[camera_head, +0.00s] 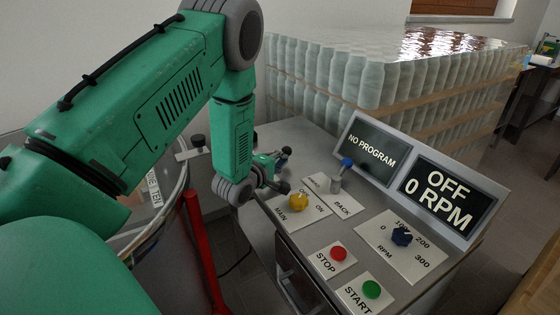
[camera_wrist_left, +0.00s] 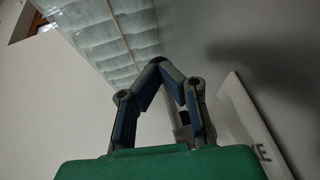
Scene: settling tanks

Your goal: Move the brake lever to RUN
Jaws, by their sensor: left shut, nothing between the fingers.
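My left gripper (camera_head: 285,152) is above the back left of the grey control panel (camera_head: 300,135), with its fingers together and empty. In the left wrist view its fingertips (camera_wrist_left: 162,64) meet in a point. I cannot tell whether this is the brake lever, and no RUN label is readable. A white plate (camera_wrist_left: 250,125) with a label ending in E shows right of the fingers in the left wrist view. My right gripper is not in view.
Displays read NO PROGRAM and OFF 0 RPM (camera_head: 441,195). Stacked bottles (camera_head: 390,80) stand behind. A red post (camera_head: 200,245) is at left.

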